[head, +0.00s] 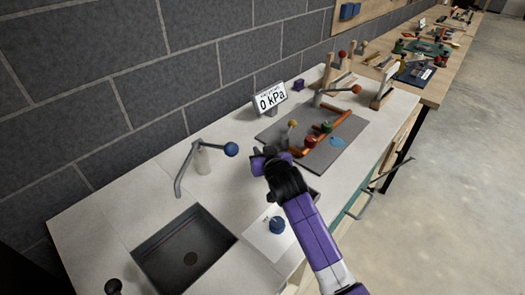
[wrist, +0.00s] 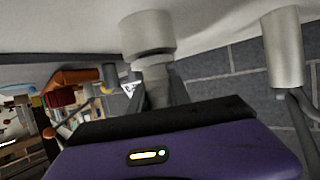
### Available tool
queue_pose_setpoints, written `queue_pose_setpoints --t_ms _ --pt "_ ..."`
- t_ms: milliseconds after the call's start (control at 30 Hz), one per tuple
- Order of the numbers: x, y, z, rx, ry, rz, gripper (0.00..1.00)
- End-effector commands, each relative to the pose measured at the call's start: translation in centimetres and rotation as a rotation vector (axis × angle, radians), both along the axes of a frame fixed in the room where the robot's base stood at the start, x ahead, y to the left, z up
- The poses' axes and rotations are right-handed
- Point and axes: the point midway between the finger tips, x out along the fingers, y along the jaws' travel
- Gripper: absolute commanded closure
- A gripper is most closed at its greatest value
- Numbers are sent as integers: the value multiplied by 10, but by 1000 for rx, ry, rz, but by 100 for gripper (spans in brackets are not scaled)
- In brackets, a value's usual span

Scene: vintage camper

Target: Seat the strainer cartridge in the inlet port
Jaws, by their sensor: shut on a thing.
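My gripper (head: 263,160) is over the counter, between the tap and the dark mat. In the wrist view a pale grey stepped cylinder (wrist: 147,35) stands out beyond my gripper's purple body, with a narrower stem between the fingers. The gripper appears shut on this stem; I take the piece to be the strainer cartridge. In the head view it is hidden by my gripper. An orange pipe assembly (head: 322,135) lies on the mat, with yellow, green and red knobs; it also shows in the wrist view (wrist: 75,77). I cannot make out which opening is the inlet port.
A blue-knobbed tap (head: 203,160) stands behind a dark sink (head: 185,255). A 0 kPa display (head: 270,99) stands behind the mat (head: 325,157). A blue knob (head: 277,225) sits on a white plate near the front edge. Counter between tap and display is clear.

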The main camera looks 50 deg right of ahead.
Motion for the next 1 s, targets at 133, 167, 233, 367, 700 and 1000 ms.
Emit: queue_pose_setpoints --t_ms 133,167,233,367,700,1000 --pt "0 0 0 -1 -1 0 100" --pt "0 0 0 0 0 0 100" --pt "0 0 -2 0 0 0 100" --pt "0 0 -2 0 0 0 61" --pt "0 0 -2 0 0 0 55" --pt "-23 15 11 2 -1 0 55"
